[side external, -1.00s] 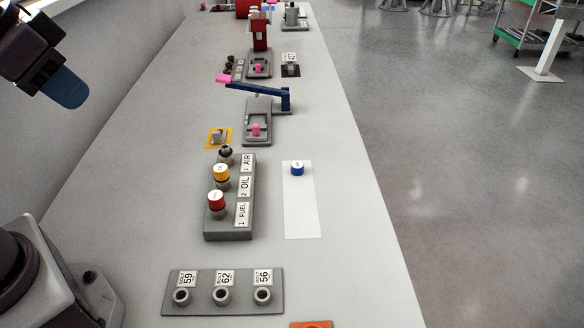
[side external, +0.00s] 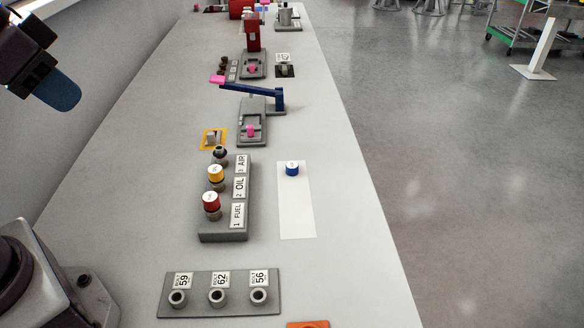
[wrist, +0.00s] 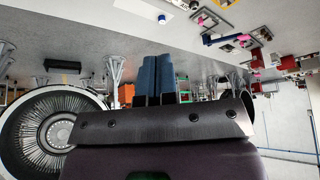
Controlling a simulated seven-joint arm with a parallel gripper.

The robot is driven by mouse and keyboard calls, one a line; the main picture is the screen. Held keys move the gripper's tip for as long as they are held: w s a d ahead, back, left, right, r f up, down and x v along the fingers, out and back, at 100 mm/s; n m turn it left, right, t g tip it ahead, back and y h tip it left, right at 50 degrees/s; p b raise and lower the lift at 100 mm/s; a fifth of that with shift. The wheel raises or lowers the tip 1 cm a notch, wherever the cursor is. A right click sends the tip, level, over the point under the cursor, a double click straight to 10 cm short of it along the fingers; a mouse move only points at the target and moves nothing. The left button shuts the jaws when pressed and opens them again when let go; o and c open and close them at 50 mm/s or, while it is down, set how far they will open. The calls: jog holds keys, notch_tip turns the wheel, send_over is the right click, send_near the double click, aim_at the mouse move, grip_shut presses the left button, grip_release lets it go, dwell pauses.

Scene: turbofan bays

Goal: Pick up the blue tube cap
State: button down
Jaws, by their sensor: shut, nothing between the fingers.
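The blue tube cap (side external: 292,168) has a white top and sits on the far part of a white rectangular mat (side external: 296,215), right of the tube block. It also shows as a small blue spot in the wrist view (wrist: 162,19). My gripper (side external: 62,97) is at the upper left of the side view, high above the bench and well apart from the cap. In the wrist view its two blue fingers (wrist: 157,78) are together with nothing between them.
The grey tube block (side external: 225,225) labelled FUEL, OIL and AIR carries a red cap (side external: 211,202) and a yellow cap (side external: 215,173); its AIR tube has no coloured cap. A bolt plate (side external: 219,293) lies nearer. A blue lever (side external: 255,94) stands beyond.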

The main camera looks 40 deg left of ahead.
jog(key=c, duration=0.7)
grip_release()
jog(key=shift+d, duration=0.1)
jog(key=n+g+y, duration=0.2)
jog(key=n, duration=0.4)
send_near(292, 165)
jog(key=x, duration=0.4)
jog(key=shift+s+f, duration=0.1)
jog(key=shift+s, duration=0.2)
jog(key=shift+w+x, duration=0.15)
jog(key=shift+x, duration=1.15)
jog(key=shift+w+x, duration=0.15)
jog(key=shift+x, duration=1.1)
